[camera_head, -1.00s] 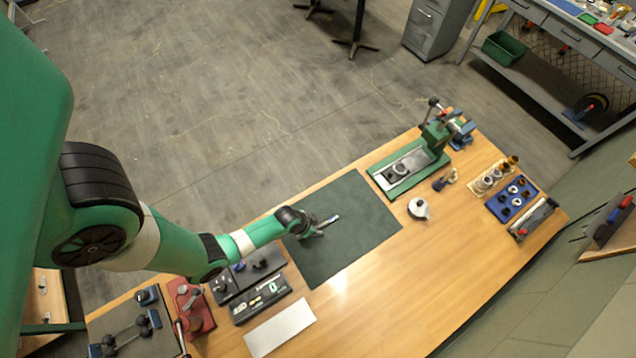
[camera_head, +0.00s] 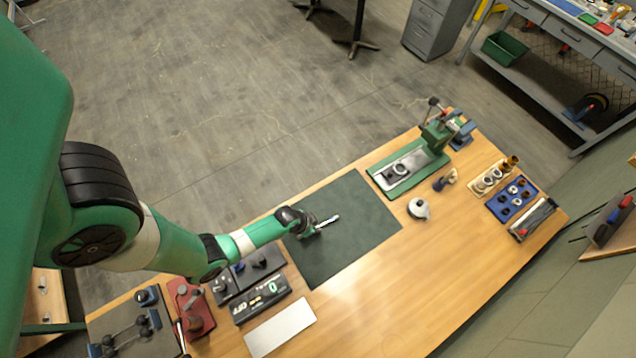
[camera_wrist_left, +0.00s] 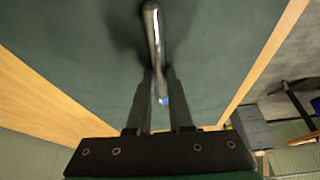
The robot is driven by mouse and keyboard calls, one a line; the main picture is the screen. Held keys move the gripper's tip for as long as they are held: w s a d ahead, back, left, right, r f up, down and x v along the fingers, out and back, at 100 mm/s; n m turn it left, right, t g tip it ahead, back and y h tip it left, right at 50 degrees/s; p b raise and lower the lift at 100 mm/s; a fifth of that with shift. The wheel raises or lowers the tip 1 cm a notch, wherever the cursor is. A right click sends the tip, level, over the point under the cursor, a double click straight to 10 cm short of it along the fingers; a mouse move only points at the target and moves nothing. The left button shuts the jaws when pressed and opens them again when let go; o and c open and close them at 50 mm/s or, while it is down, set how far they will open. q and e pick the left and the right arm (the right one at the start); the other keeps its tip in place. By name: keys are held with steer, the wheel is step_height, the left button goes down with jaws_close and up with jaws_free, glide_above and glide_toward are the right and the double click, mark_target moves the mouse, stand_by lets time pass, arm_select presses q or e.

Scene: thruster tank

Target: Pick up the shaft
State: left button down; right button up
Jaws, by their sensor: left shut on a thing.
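The shaft (camera_head: 328,221) is a slim, shiny metal rod over the dark green mat (camera_head: 355,215) on the wooden bench. My left gripper (camera_head: 312,228) is shut on it, near the mat's left side. In the left wrist view, the shaft (camera_wrist_left: 152,35) runs lengthwise between the two dark fingers (camera_wrist_left: 158,90) and sticks out past their tips. A small blue spot shows by the fingers there. I cannot tell whether the shaft touches the mat. My right gripper is not in view.
A green press (camera_head: 437,130) stands at the mat's far right. A white round part (camera_head: 418,208) sits right of the mat. A black box with a digital display (camera_head: 262,298) and a pale plate (camera_head: 280,327) lie at the near left. The front right of the bench is clear.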

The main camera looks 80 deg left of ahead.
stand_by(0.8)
arm_select(q)
steer(key=shift+r, duration=0.55)
step_height(320, 180, up, 3)
steer(key=shift+s+p, duration=0.15)
steer(key=shift+p, duration=0.85)
steer(key=s+d+r+p, duration=0.3)
steer(key=s+r, duration=0.6)
steer(key=s, duration=0.4)
steer(key=shift+d+p, duration=0.35)
steer(key=shift+p, duration=0.25)
